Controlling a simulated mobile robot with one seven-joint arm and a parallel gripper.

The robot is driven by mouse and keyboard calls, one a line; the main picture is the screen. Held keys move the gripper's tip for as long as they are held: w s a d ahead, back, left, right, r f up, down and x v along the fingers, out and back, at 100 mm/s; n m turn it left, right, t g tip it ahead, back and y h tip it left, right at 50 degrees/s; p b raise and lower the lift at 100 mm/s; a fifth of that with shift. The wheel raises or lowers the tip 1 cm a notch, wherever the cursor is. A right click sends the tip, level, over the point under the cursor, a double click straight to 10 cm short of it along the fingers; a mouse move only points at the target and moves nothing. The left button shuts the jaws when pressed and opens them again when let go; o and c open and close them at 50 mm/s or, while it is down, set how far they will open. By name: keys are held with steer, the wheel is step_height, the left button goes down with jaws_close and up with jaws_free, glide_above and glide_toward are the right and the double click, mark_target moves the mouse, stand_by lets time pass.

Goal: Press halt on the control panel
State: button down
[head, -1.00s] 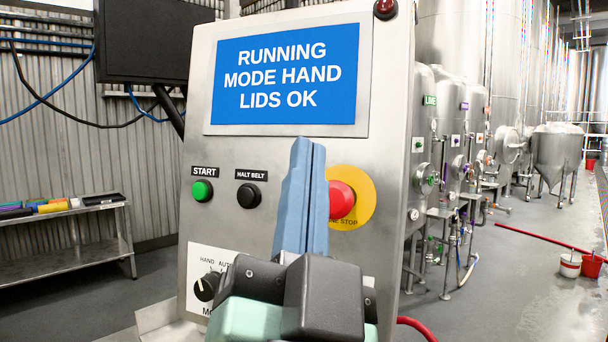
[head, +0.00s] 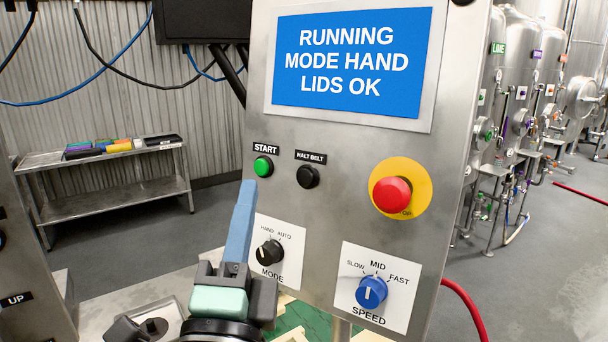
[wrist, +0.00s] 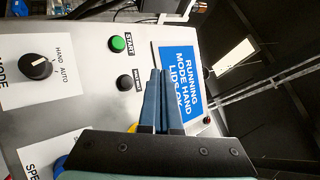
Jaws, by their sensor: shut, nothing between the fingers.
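The control panel (head: 350,160) stands ahead, its blue screen (head: 350,62) reading RUNNING, MODE HAND, LIDS OK. The black button (head: 308,177) labelled HALT BELT sits right of the green START button (head: 263,166). In the wrist view, the halt button (wrist: 125,83) lies left of my fingers, below the green button (wrist: 118,43) in the picture. My gripper (head: 247,184) is shut and empty, its blue fingers pointing up in front of the panel's left edge, lower left of START. In the wrist view the fingertips (wrist: 160,74) overlap the screen's edge. Neither button is covered.
A red stop button (head: 392,194) on a yellow disc is right of the halt button. Below are the black MODE knob (head: 269,253), set to HAND, and the blue SPEED knob (head: 371,292). A red hose (head: 466,306) runs at right; a bench (head: 110,190) stands behind left.

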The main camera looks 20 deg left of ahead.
mark_target(305, 177)
steer(key=shift+w+d+f+p, duration=0.25)
steer(key=shift+w+d+p, duration=0.1)
steer(key=shift+w+p, duration=0.95)
steer(key=shift+w+d+f+p, duration=0.2)
steer(key=shift+w+d+p, duration=0.2)
steer(key=shift+w+p, duration=0.85)
steer(key=shift+w+d+f+p, duration=0.3)
steer(key=shift+w+p, duration=0.55)
steer(key=shift+w, duration=0.8)
steer(key=shift+w+d, duration=0.1)
steer(key=shift+w+b, duration=0.3)
